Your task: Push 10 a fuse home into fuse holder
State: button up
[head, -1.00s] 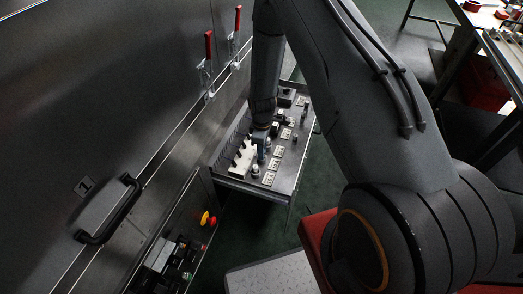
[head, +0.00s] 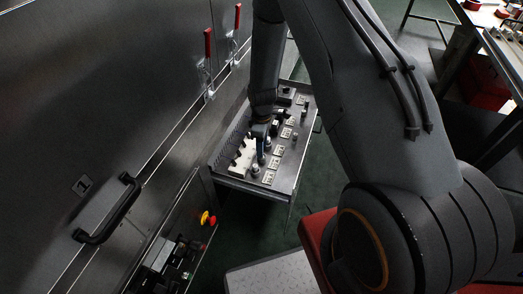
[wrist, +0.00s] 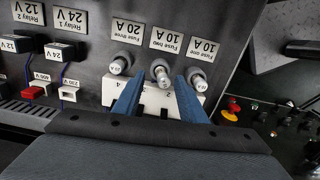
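In the wrist view, a row of three capped fuses stands on the grey panel. The middle fuse (wrist: 160,73) is by the upside-down "Fuse two 10 A" label, with the left fuse (wrist: 118,66) by a "20 A" label and the right fuse (wrist: 198,83) by "Fuse one 10 A". My gripper (wrist: 159,82) has its two blue fingers apart, either side of the middle fuse with visible gaps. A white numbered block (wrist: 152,98) lies behind the fingers, partly hidden. In the head view my gripper (head: 262,148) is down at the panel; the fuses are too small to read.
The panel (head: 240,183) also carries relays (wrist: 62,50) and coloured plugs (wrist: 36,88) at left in the wrist view. A dark cabinet wall with red-handled clamps (head: 208,55) stands left of the panel. A red and yellow stop button (head: 207,218) is nearer.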

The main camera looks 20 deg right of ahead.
jog(key=shift+r, duration=2.25)
